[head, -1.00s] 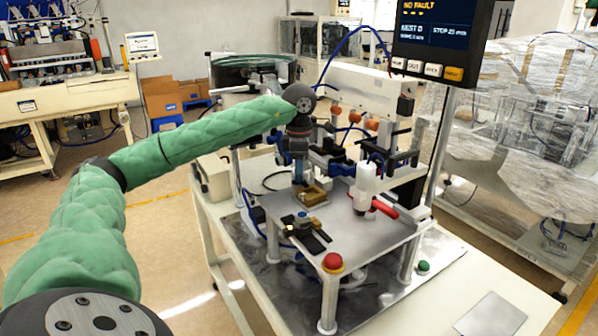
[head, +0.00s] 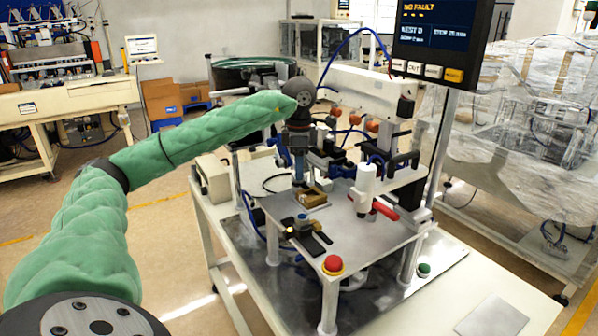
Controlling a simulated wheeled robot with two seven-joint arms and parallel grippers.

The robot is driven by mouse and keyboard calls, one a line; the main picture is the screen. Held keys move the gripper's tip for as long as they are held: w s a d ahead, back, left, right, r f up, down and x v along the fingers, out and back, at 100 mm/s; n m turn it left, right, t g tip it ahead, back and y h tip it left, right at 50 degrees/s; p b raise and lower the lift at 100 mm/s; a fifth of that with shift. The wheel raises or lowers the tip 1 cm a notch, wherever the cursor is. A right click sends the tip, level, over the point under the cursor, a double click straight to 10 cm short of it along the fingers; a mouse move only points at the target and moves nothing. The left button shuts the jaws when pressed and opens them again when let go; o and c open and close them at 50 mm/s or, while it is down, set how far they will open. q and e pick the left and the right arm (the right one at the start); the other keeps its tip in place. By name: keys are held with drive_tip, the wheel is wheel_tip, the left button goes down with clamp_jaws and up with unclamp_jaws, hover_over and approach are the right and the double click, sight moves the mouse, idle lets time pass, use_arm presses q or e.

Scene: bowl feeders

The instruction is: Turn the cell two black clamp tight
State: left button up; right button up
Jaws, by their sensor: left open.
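My left arm reaches in from the left to the fixture plate (head: 338,238). My left gripper (head: 299,181) points down and is open, just behind a small brass-coloured block (head: 311,198); the gap between its fingers is hard to make out. A black clamp-like part (head: 308,238) with a small round blue-grey piece lies on the front of the plate, apart from the gripper. Another black lever-like part (head: 403,160) sits at the right of the fixture. I cannot tell which of these is the cell two black clamp. My right gripper is not in view.
A white cylinder (head: 366,180) with a red handle (head: 380,209) stands on the plate's right side. A red button (head: 333,264) is at the front corner. A screen (head: 432,38) hangs above right. The bench's front right is mostly clear.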

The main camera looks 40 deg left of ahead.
use_arm(q)
wheel_tip(320, 180, up, 5)
drive_tip(key=shift+f+b, duration=0.1)
drive_tip(key=shift+b, duration=0.25)
drive_tip(key=shift+r, duration=0.55)
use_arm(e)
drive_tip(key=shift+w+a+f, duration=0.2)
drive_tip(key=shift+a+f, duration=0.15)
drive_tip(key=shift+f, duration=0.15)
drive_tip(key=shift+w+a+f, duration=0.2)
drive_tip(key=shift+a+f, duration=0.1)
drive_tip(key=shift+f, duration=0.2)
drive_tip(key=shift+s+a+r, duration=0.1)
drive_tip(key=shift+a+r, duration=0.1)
